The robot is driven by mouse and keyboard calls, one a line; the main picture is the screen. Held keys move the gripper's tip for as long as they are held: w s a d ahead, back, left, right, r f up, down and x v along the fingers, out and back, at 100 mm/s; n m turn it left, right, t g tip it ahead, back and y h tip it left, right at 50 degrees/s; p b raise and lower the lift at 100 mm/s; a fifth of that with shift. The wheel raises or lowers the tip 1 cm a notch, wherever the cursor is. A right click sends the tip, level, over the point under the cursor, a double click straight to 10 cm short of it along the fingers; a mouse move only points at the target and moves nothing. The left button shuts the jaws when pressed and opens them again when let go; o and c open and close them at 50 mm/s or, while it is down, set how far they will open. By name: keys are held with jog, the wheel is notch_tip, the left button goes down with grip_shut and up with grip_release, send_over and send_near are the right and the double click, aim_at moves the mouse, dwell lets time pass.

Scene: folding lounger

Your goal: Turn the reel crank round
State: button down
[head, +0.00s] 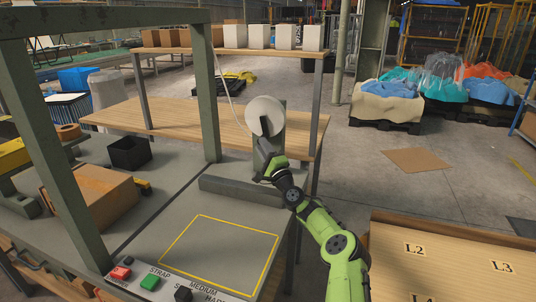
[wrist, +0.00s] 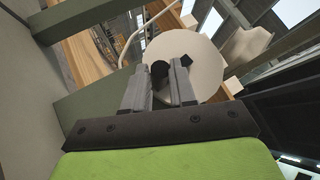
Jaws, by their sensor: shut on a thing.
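The reel is a white round disc (head: 265,117) on a dark green-grey post at the far edge of the bench. In the wrist view its pale disc (wrist: 200,62) lies just beyond my fingers. A small black crank knob (wrist: 159,69) sits between my fingertips, and another small black piece shows beside the right finger. My gripper (wrist: 163,73) is shut on the crank knob. In the head view my gripper (head: 266,150) reaches up in front of the lower part of the reel. The crank is hidden there behind my gripper and wrist.
A low grey rail (head: 240,190) lies on the bench. A cardboard box (head: 92,198) and a black bin (head: 129,153) stand left. A yellow-outlined area (head: 222,252) is empty.

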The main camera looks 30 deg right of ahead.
jog(key=shift+w+a+f+m+t+h, duration=0.25)
jog(key=shift+m+t+h, duration=0.15)
jog(key=shift+m, duration=0.1)
jog(key=shift+r, duration=0.15)
jog(key=c, duration=0.9)
grip_release()
jog(key=shift+w, duration=0.1)
jog(key=p+v, duration=0.2)
jog(key=v, duration=1.3)
jog(key=shift+s+a+f, duration=0.1)
jog(key=shift+s+f, duration=0.2)
jog(key=shift+s, duration=0.05)
